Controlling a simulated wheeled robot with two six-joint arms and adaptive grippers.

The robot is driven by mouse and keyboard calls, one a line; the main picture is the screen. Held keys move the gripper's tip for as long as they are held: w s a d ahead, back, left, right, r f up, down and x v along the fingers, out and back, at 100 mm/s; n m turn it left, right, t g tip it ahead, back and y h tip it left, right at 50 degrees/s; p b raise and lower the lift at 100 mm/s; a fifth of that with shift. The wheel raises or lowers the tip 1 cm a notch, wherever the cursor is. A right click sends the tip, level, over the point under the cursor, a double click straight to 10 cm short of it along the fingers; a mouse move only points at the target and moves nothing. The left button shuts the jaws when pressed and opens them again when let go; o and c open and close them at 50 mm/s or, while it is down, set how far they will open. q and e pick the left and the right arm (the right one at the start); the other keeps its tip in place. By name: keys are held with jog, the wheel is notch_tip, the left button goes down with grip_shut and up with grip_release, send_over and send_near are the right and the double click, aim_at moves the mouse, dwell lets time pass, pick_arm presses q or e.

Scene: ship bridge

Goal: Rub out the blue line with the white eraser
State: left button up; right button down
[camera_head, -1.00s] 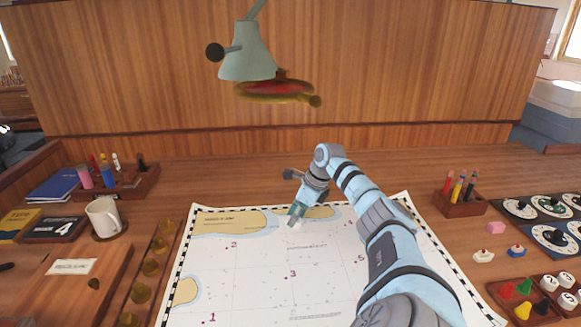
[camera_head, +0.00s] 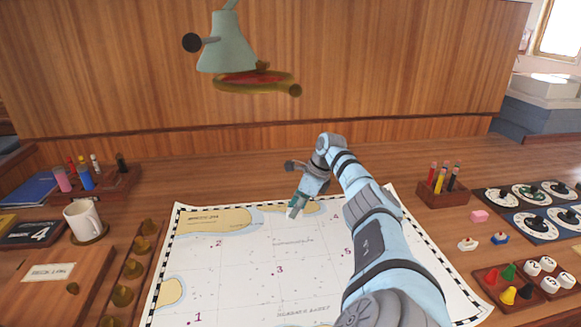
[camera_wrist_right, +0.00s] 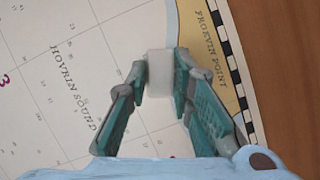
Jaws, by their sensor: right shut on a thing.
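My right gripper (camera_head: 293,210) is over the upper part of the paper chart (camera_head: 220,260), near its far edge. In the right wrist view its teal fingers (camera_wrist_right: 160,80) are shut on the white eraser (camera_wrist_right: 159,72), a small pale block. The chart (camera_wrist_right: 60,30) fills most of that view. I cannot tell whether the eraser touches the paper. No blue line shows clearly in either view; my right arm covers part of the chart's right side. My left gripper is not in view.
A pen holder (camera_head: 440,190), a pink block (camera_head: 479,216) and trays of coloured pieces stand right of the chart. A white mug (camera_head: 82,220) and a row of brass pieces (camera_head: 132,270) are on the left. A green lamp (camera_head: 228,45) hangs above.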

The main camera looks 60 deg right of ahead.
jog(key=shift+s+d, duration=0.1)
jog(key=shift+s+d, duration=0.45)
jog(key=shift+d, duration=0.2)
jog(key=shift+s+d, duration=0.3)
jog(key=shift+s, duration=0.05)
jog(key=shift+a, duration=0.1)
jog(key=shift+w+a+p, duration=0.35)
jog(key=shift+w+a, duration=0.5)
jog(key=shift+a, duration=0.1)
jog(key=shift+w+a+r+p, duration=0.1)
jog(key=shift+w+a+p, duration=0.5)
jog(key=shift+a, duration=0.15)
jog(key=shift+w+a, duration=0.2)
